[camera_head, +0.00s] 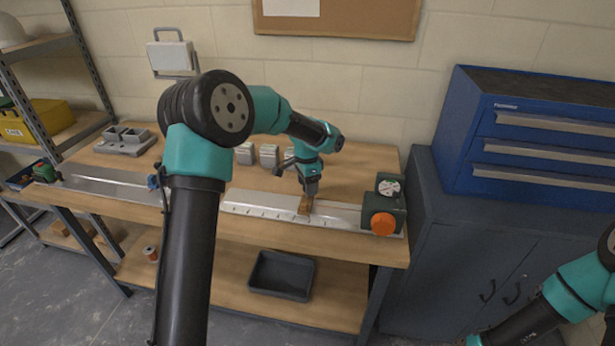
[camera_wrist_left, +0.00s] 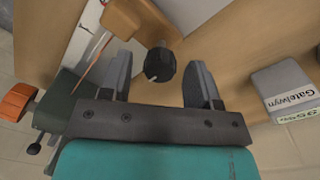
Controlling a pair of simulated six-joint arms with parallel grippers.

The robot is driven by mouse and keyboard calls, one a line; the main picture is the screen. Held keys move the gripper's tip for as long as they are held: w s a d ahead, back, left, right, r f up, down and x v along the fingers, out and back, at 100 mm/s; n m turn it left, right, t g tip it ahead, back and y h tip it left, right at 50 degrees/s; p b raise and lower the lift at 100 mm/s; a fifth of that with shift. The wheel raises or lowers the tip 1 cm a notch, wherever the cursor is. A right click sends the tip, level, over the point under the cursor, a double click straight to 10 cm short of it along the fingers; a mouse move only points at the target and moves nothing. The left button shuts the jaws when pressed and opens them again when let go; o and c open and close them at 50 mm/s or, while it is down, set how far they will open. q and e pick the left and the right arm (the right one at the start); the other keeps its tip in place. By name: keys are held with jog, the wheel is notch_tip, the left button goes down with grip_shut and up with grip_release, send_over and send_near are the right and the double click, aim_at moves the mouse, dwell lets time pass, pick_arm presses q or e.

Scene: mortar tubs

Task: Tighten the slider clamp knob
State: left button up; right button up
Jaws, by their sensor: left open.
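The slider's brown block (camera_head: 305,204) sits on the pale ruled rail (camera_head: 252,207) toward its right part; the block also shows at the top of the left wrist view (camera_wrist_left: 138,22). The black clamp knob (camera_wrist_left: 160,65) stands out from the block in the left wrist view. In the head view my gripper hides it. My left gripper (camera_head: 310,188) points down at the block. Its fingers (camera_wrist_left: 160,70) are open, one on each side of the knob, with visible gaps. Whether the knob is deep between them is unclear.
A green box with a dial and an orange knob (camera_head: 384,223) stands at the rail's right end. Grey-white labelled blocks (camera_head: 268,155) stand behind the rail; one shows in the left wrist view (camera_wrist_left: 283,90). A blue drawer chest (camera_head: 540,130) is at right, a grey tray (camera_head: 281,275) below.

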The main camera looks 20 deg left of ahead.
pick_arm(q)
notch_tip(320, 180, up, 17)
jog(key=shift+w+a+r, duration=0.2)
jog(key=shift+w+a, duration=0.1)
dwell(0.4)
jog(key=shift+f, duration=0.1)
